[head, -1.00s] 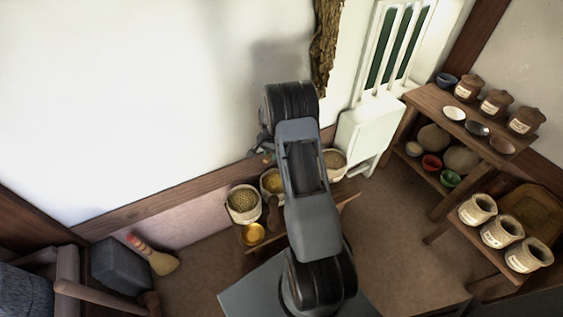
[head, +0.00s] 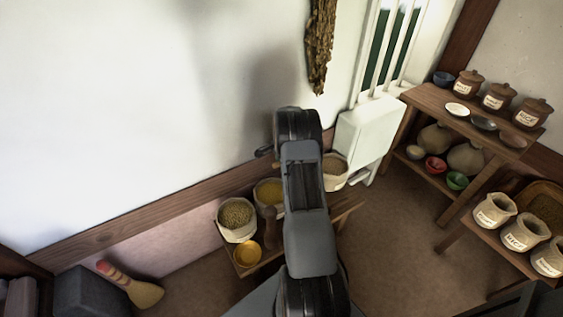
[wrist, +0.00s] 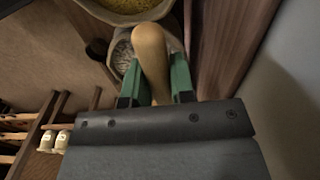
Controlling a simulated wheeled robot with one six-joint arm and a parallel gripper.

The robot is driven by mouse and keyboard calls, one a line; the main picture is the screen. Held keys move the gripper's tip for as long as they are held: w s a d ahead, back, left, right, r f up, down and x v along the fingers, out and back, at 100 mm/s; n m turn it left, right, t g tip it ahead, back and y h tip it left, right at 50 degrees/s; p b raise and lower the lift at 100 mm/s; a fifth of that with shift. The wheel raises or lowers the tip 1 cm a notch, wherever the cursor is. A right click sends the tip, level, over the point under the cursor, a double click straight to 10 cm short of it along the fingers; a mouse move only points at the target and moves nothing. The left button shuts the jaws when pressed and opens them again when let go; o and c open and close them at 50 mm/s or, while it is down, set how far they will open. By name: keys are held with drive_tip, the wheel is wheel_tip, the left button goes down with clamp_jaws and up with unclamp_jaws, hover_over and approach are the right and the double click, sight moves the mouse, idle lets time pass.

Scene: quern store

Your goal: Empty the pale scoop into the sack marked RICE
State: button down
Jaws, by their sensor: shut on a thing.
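My gripper (wrist: 155,84) shows in the wrist view with green fingers shut on a pale wooden handle, which I take to be the pale scoop (wrist: 151,50). The handle points away over a round container with pale grey contents (wrist: 122,48). I cannot tell whether the scoop's bowl is full. In the head view my arm hides the gripper and scoop. The sack marked RICE (head: 519,232) is the middle one of three open sacks on a low stand at the right, away from my arm.
A shelf (head: 425,101) with lidded jars (head: 467,83) and small bowls stands at the right. A white cabinet (head: 365,137) stands by the wall. Floor between is clear.

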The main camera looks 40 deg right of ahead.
drive_tip(key=shift+t, duration=0.9)
wheel_tip(320, 180, down, 5)
drive_tip(key=b, duration=0.5)
drive_tip(key=shift+a+r, duration=0.1)
drive_tip(key=shift+r, duration=0.2)
drive_tip(key=shift+w+g+p, duration=0.1)
drive_tip(key=shift+g+p, duration=0.2)
drive_tip(key=shift+p, duration=0.35)
drive_tip(key=shift+t, duration=0.4)
